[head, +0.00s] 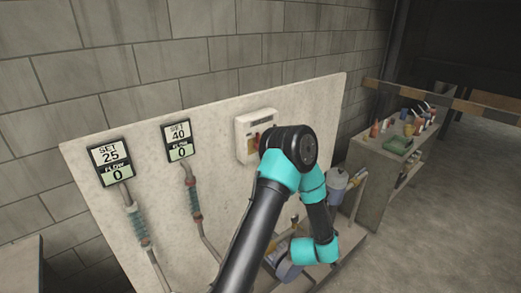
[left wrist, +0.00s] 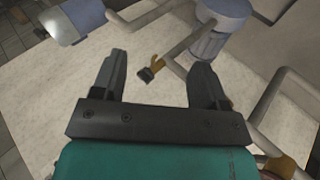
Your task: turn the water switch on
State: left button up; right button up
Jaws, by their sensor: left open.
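A pale switch box (head: 257,134) with a small red and yellow part is on the upright board in the head view; my arm hides its right side. I cannot tell for sure that it is the water switch. My left gripper (left wrist: 158,64) is open and empty in the left wrist view. Beyond its fingers, a pipe carries a small dark-tipped yellow fitting (left wrist: 153,67), seen between the fingertips and apart from them. In the head view the arm's elbow is in front of the board, and the fingers cannot be made out. My right gripper is not in view.
Two displays on the board read SET 25 FLOW 0 (head: 112,164) and SET 40 FLOW 0 (head: 179,142), with pipes below. A grey-blue cylinder (left wrist: 207,43) is near the gripper's right finger. A bench (head: 372,160) with bottles and a green tray stands at right.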

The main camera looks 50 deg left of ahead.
pick_arm(q)
jog(key=w+a+r+n+g+y, duration=0.1)
jog(key=w+a+r+n+y, duration=0.4)
jog(key=a+r+n, duration=0.5)
jog(key=w+a+r+n+y, duration=0.2)
jog(key=a+r+n+y, duration=0.5)
jog(key=n, duration=0.5)
notch_tip(320, 180, up, 9)
jog(key=s+a+n+g+y, duration=0.2)
jog(key=n+g, duration=0.4)
jog(key=n, duration=0.6)
jog(key=shift+s+g+y, duration=0.15)
jog(key=shift+g+y, duration=0.25)
jog(key=shift+y, duration=0.5)
jog(key=shift+a, duration=0.15)
jog(key=a, duration=1.7)
jog(key=shift+w+a, duration=0.15)
jog(key=shift+w, duration=0.25)
